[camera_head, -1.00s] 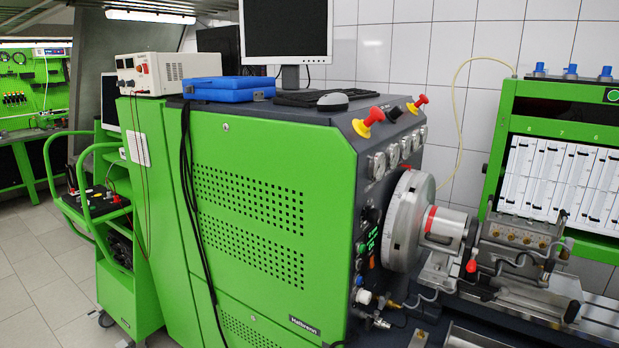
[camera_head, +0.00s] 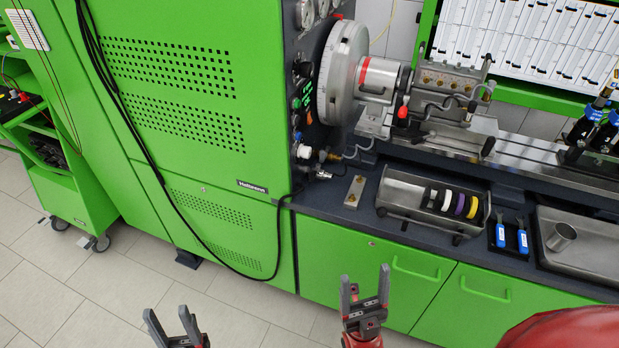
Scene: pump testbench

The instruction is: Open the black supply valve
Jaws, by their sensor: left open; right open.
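I cannot tell for sure which part is the black supply valve. A black knob (camera_head: 301,68) sits on the dark side panel of the green testbench (camera_head: 190,100), left of the big grey disc. A white fitting (camera_head: 303,151) and hose connectors are lower on the same panel. The panel's top edge is outside the head view. My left gripper (camera_head: 168,316) is open and empty at the bottom edge, in front of the bench. My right gripper (camera_head: 365,278) is open and empty in front of the green cabinet doors. Both are well apart from the panel.
The grey disc (camera_head: 341,75) and pump (camera_head: 450,92) stand on the worktop. A metal tray with coloured rings (camera_head: 395,200), blue-handled tools (camera_head: 501,237) and a steel basin (camera_head: 590,250) lie in front. A black cable (camera_head: 150,160) hangs down the bench.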

